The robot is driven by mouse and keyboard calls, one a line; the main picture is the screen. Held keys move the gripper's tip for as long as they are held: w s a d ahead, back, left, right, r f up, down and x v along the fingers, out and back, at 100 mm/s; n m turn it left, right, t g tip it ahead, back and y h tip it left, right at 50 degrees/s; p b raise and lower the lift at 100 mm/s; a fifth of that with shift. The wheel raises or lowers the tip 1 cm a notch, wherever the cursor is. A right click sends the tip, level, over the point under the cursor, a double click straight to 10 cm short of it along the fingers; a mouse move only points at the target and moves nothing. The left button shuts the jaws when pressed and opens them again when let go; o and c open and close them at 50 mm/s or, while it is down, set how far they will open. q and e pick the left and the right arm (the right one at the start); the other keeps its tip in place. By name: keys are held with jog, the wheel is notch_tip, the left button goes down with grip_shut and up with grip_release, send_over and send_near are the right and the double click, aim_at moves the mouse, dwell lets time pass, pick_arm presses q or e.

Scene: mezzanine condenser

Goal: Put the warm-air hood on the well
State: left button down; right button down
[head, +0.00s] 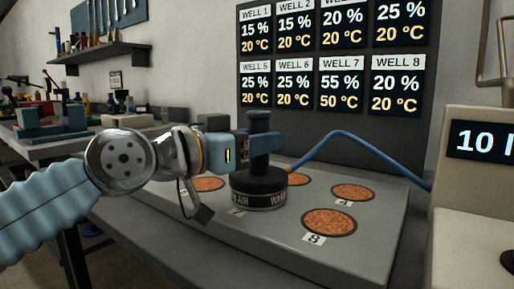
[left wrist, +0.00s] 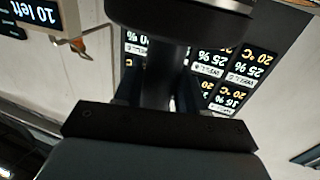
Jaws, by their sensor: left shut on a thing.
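The warm-air hood (head: 258,187) is a black round cap with a narrow neck and a pale lettered band reading "WARM AIR". It is upright at the plate, over the spot left of well 8 (head: 329,222), and hides what is beneath it. I cannot tell whether its rim touches the plate. My left gripper (head: 258,143) is shut on the hood's neck. In the left wrist view the dark neck (left wrist: 160,75) stands between the fingers. Well 4 (head: 352,192) and another well (head: 208,184) show brown granular fill. My right gripper is not in view.
A blue hose (head: 345,138) arcs behind the hood to the right. The grey plate (head: 375,235) carries the wells. The board (head: 340,145) behind reads 55 % and 50 °C for well 7, 20 °C for the others. A beige machine (head: 470,210) stands right.

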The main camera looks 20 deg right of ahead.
pick_arm(q)
jog(key=shift+f, duration=0.15)
jog(key=c, duration=0.6)
grip_release()
jog(key=shift+c, duration=0.2)
jog(key=shift+r, duration=0.25)
jog(key=b+v, duration=0.6)
jog(key=v, duration=0.6)
jog(key=shift+f, duration=0.15)
